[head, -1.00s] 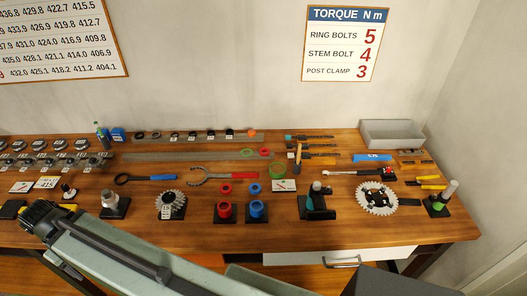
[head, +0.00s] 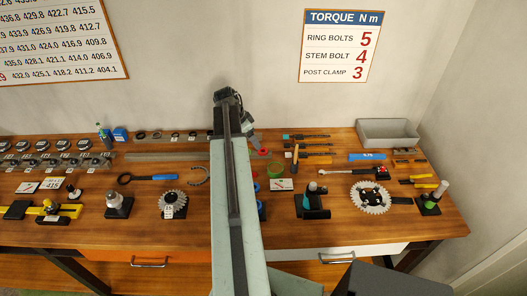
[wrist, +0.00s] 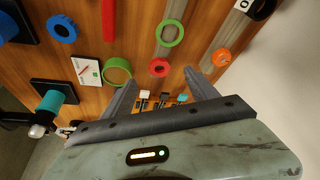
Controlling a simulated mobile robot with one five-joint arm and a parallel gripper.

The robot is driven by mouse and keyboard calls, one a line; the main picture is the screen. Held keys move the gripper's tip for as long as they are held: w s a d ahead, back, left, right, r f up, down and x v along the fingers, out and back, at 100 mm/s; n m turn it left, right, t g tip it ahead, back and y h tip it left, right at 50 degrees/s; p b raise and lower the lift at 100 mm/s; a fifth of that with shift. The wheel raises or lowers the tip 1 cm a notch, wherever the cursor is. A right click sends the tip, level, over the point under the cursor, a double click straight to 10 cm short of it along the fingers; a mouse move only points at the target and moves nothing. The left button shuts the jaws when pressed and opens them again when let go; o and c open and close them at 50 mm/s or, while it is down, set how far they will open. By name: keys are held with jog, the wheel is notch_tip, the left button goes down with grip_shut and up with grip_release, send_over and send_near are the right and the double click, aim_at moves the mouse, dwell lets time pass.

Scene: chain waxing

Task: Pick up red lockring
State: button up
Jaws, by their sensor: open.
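A small red ring (wrist: 159,67), which looks like the red lockring, lies on the bench; it also shows in the head view (head: 263,153), just right of my arm. My gripper (wrist: 159,78) is open and empty above the bench, with the red ring seen between its fingertips in the wrist view. In the head view my arm hides the front red parts.
Near the red ring lie a green ring (wrist: 170,33), an orange ring (wrist: 222,57) and a larger olive-green ring (wrist: 117,71). A blue ring (wrist: 62,28) and a white card (wrist: 87,71) are further left. Several black-handled tools (head: 305,137) lie to the right, below a grey bin (head: 388,132).

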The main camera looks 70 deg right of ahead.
aim_at(262, 151)
jog(key=b+x, duration=0.4)
jog(key=x, duration=0.1)
jog(key=b+x, duration=0.2)
jog(key=x, duration=0.1)
jog(key=shift+s+d+r+b, duration=0.15)
jog(key=shift+s+d+b, duration=0.05)
jog(key=shift+s+b, duration=0.2)
jog(key=shift+r, duration=0.2)
jog(key=c, duration=1.4)
